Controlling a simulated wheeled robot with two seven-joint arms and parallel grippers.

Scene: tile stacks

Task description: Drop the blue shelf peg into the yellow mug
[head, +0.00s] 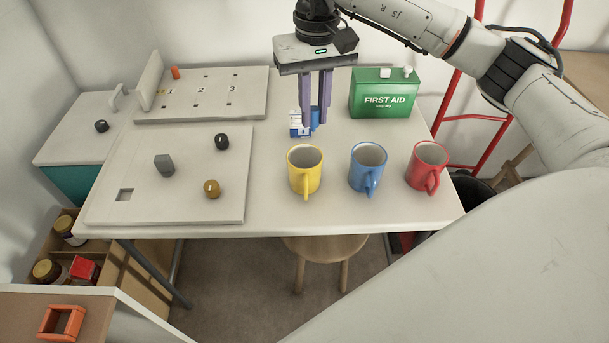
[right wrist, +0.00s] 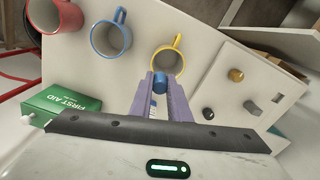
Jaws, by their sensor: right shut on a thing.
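The blue shelf peg (head: 315,117) is held between the fingertips of my right gripper (head: 315,116). In the right wrist view the blue peg (right wrist: 160,83) shows between the two purple fingers, partly covered by them. The yellow mug (head: 304,171) stands upright on the table, its handle toward the front. In the head view my right gripper is behind the mug, toward the back of the table. In the right wrist view the yellow mug (right wrist: 167,60) lies just beyond the fingertips. My left gripper is not in view.
A blue mug (head: 367,167) and a red mug (head: 427,166) stand right of the yellow one. A small blue-and-white box (head: 296,125) is close by the fingers. A green first aid box (head: 384,97) stands behind. Boards with knobs (head: 150,205) fill the left.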

